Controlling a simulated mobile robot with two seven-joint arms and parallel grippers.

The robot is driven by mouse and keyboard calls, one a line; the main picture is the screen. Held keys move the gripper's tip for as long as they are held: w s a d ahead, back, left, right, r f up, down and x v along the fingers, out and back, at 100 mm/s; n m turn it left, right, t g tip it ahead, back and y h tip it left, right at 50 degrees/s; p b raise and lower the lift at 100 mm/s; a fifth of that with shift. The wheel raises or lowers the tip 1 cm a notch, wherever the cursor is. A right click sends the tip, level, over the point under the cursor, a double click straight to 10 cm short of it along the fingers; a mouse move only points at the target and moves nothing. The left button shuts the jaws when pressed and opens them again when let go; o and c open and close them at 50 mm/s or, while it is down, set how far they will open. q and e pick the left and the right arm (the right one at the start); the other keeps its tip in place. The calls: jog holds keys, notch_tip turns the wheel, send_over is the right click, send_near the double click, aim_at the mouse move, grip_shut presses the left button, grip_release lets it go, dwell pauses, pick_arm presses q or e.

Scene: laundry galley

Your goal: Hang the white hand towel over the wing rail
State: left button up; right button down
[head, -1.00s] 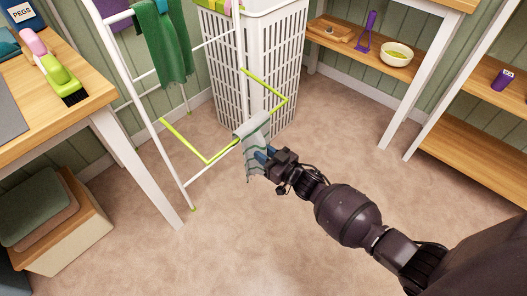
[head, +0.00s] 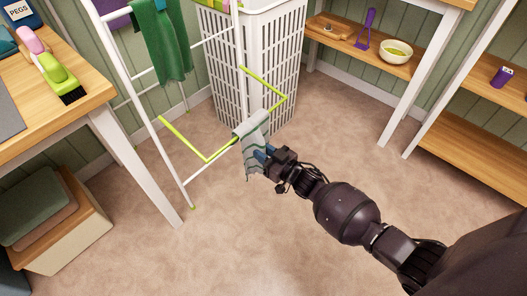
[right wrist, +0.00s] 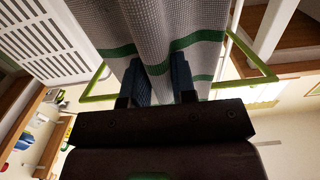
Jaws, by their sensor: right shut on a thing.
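The white hand towel (head: 253,130), with green stripes, lies across the middle of the lime-green wing rail (head: 222,152). Its upper part is folded at rail height, and a near side hangs down toward my right gripper (head: 265,154). My right gripper is shut on this hanging side. The right wrist view shows the towel (right wrist: 150,25) bunched between the blue fingers (right wrist: 158,85). There the wing rail (right wrist: 240,83) emerges on both sides of the towel, which hides its middle. How far the towel reaches down behind the rail is hidden. My left gripper is out of view.
The white drying rack (head: 150,120) carries a green cloth (head: 160,45). A white slatted laundry basket (head: 270,60) stands close behind the wing. A wooden table (head: 60,105) is at left, shelves (head: 470,145) at right. The floor (head: 330,150) between is clear.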

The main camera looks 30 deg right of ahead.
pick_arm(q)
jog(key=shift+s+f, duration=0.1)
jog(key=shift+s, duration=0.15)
pick_arm(e)
jog(key=shift+f, duration=0.35)
dwell(0.3)
